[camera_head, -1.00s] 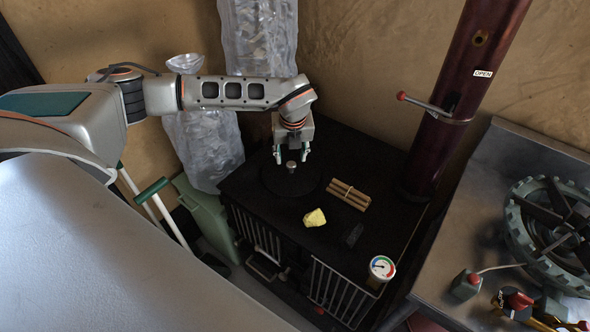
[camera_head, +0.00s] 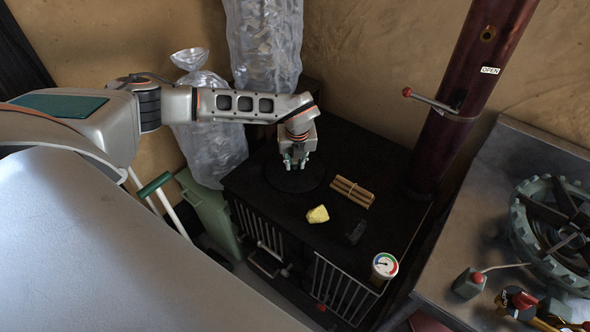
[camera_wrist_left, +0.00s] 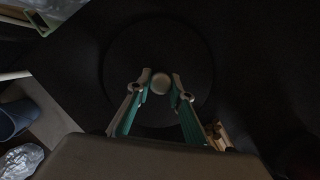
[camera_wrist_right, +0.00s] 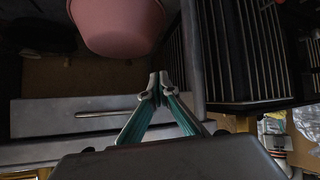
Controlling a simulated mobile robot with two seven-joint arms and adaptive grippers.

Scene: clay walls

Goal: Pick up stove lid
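The stove lid (camera_head: 275,178) is a flat, dark round disc on the black stove top, with a small metal knob at its middle. My left gripper (camera_head: 296,160) reaches down from above, its fingers around the knob. The lid appears to lie flat on the stove. My right gripper (camera_wrist_right: 160,82) shows only in the right wrist view, shut and empty, its fingertips together.
The black stove (camera_head: 330,230) also carries a bundle of sticks (camera_head: 351,192), a yellow lump (camera_head: 318,215) and a gauge (camera_head: 385,266). A dark red stovepipe (camera_head: 465,90) rises at the right. A pink container (camera_wrist_right: 117,25) is near my right gripper.

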